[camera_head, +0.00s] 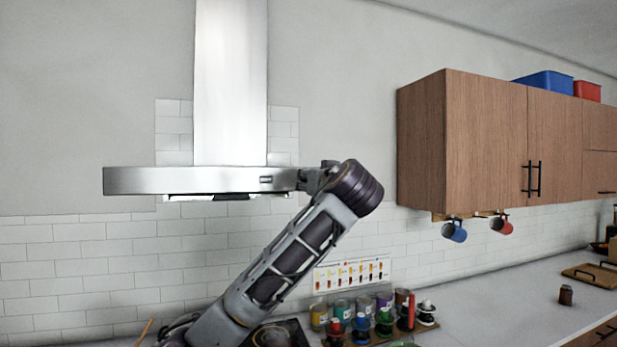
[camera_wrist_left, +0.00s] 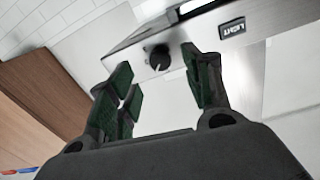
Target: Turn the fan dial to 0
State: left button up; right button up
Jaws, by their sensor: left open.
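The steel range hood (camera_head: 140,181) hangs on the tiled wall in the head view, with its chimney rising above it. The fan dial (camera_wrist_left: 158,57) is a small black knob on the hood's face in the left wrist view. It lies between and beyond the fingertips of my left gripper (camera_wrist_left: 160,85), apart from them. The gripper is open and empty. In the head view my left gripper (camera_head: 312,179) is at the hood's right end, where it hides the dial. The dial's setting is too small to read. My right gripper is not in view.
A wooden wall cabinet (camera_head: 480,135) is to the right, with a blue mug (camera_head: 454,232) and a red mug (camera_head: 502,225) hanging below. Several jars (camera_head: 362,309) stand on the counter below my arm.

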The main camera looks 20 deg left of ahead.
pick_arm(q)
jog(key=shift+p+x, duration=0.85)
jog(key=shift+x, duration=1.85)
jog(key=shift+c, duration=0.4)
jog(key=c, duration=0.9)
jog(key=shift+d+f+n+b, duration=0.1)
jog(key=shift+d+n+b, duration=0.05)
jog(key=shift+n+b, duration=4.1)
jog(key=shift+n+p, duration=0.3)
jog(key=shift+n, duration=0.15)
